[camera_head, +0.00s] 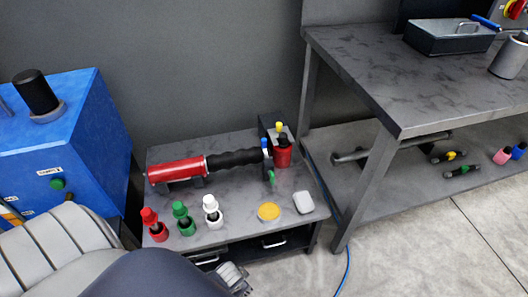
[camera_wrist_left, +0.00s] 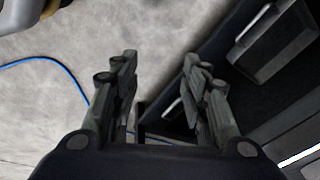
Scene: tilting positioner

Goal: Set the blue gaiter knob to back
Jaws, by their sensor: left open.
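A small blue knob tip (camera_head: 264,143) shows near the back right of the low cart, by the end of a black ribbed sleeve (camera_head: 234,160). It is too small to tell whether it has a gaiter or which way it leans. Red (camera_head: 150,216), green (camera_head: 180,209) and white (camera_head: 210,204) knobs stand in a row at the cart's front left. My left gripper (camera_head: 236,279) is low in front of the cart, well away from the blue tip. In the left wrist view its fingers (camera_wrist_left: 160,65) are apart with nothing between them. My right gripper is not in view.
A red cylinder (camera_head: 177,170), a red holder (camera_head: 283,156), a green lever (camera_head: 271,178), a yellow disc (camera_head: 269,212) and a white block (camera_head: 304,202) crowd the cart top. A blue cabinet (camera_head: 85,130) stands left. A workbench (camera_head: 360,70) stands right. A blue cable (camera_wrist_left: 55,68) crosses the floor.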

